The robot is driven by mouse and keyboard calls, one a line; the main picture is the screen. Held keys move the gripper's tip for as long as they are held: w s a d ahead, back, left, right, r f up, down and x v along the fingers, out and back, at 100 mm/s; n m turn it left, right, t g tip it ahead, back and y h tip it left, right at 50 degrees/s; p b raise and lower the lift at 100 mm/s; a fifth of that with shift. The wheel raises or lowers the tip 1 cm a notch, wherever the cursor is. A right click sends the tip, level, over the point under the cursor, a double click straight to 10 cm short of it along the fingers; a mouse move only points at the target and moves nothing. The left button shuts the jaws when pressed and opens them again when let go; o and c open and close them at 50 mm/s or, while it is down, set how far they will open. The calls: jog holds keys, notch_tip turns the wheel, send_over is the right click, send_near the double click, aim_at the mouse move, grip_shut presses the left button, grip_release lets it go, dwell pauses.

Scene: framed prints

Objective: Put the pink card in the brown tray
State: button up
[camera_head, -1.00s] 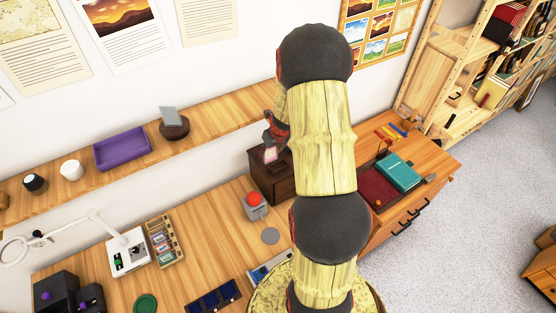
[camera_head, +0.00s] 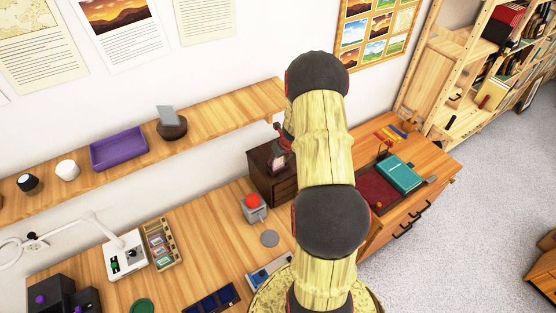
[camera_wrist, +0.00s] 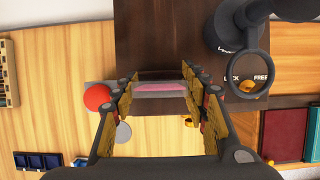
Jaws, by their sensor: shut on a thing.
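The pink card (camera_wrist: 158,87) is between the fingertips of my gripper (camera_wrist: 160,77) in the wrist view, seen nearly edge-on. My gripper is shut on it. In the head view the pink card (camera_head: 277,162) shows just left of my arm, in front of or above a dark brown drawer cabinet (camera_head: 265,178); the height gap cannot be told. My arm hides most of the gripper there. I cannot pick out a brown tray with certainty. A light brown compartment rack (camera_head: 161,244) with several cards stands on the desk at left.
A wall shelf (camera_head: 220,115) with a purple tray (camera_head: 118,149) runs above the desk. A red button box (camera_head: 254,206) stands by the cabinet. A dark ring fixture (camera_wrist: 249,75) is close to the gripper's right. A dark red mat (camera_head: 376,192) and teal book (camera_head: 399,174) lie right.

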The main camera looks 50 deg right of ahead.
jog(key=shift+f, duration=0.2)
jog(key=o, duration=1.1)
jog(key=shift+c, duration=0.2)
jog(key=shift+o, duration=0.5)
